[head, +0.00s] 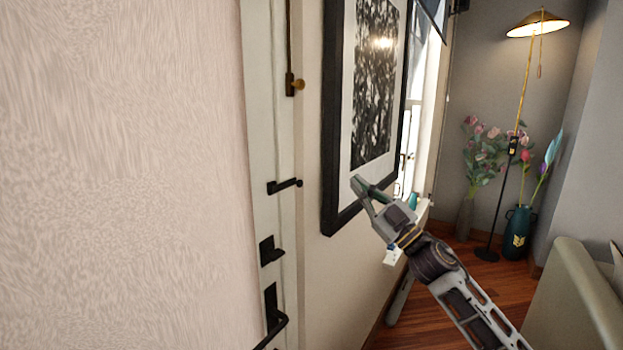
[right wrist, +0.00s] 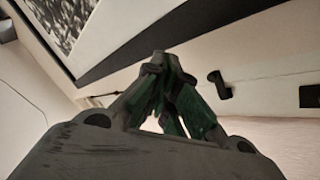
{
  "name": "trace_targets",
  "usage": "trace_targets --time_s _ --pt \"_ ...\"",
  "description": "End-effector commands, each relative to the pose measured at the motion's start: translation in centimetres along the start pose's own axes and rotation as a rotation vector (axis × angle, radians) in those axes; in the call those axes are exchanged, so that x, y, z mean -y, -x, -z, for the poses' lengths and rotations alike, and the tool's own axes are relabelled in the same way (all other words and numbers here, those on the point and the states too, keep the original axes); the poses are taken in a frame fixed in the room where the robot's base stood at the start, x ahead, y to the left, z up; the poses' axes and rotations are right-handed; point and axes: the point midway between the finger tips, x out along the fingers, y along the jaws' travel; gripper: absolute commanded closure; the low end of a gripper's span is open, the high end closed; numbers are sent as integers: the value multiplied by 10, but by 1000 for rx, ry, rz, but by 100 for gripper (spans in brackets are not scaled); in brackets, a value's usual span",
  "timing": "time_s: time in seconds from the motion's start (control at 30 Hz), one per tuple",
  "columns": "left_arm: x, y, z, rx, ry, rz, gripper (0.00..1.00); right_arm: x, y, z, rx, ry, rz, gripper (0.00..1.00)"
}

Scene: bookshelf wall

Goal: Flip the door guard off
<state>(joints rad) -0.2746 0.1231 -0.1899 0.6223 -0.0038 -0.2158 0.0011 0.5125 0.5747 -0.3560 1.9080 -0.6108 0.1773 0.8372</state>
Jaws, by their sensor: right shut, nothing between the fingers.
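The door guard (head: 284,186) is a small black bar with a knobbed end, at the edge of the white door in the head view. It points right, toward the wall. What looks like the same black guard shows right of the fingers in the right wrist view (right wrist: 219,85). My right gripper (head: 360,185) is shut and empty, in front of the picture frame, right of the guard and apart from it. Its green-padded fingers meet in the right wrist view (right wrist: 162,62). My left gripper is not in view.
Below the guard are a black lock plate (head: 270,251) and a black door handle (head: 273,318). A brass bolt (head: 292,84) is above. A large black-framed picture (head: 333,120) hangs on the wall close to my right gripper. A lamp (head: 526,70) and vases stand far right.

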Motion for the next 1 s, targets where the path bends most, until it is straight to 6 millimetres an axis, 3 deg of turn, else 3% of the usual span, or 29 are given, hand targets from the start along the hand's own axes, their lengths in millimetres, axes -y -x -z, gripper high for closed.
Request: trace_targets --time_s 0.1,0.33,0.6,1.0 --pt "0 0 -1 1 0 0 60 11 -2 25 -49 -60 37 100" --pt "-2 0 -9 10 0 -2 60 27 -3 50 -98 -191 105 100" --pt "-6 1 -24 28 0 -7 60 38 -1 55 -104 -374 169 100" --pt "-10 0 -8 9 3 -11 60 44 1 59 -92 -618 214 100"
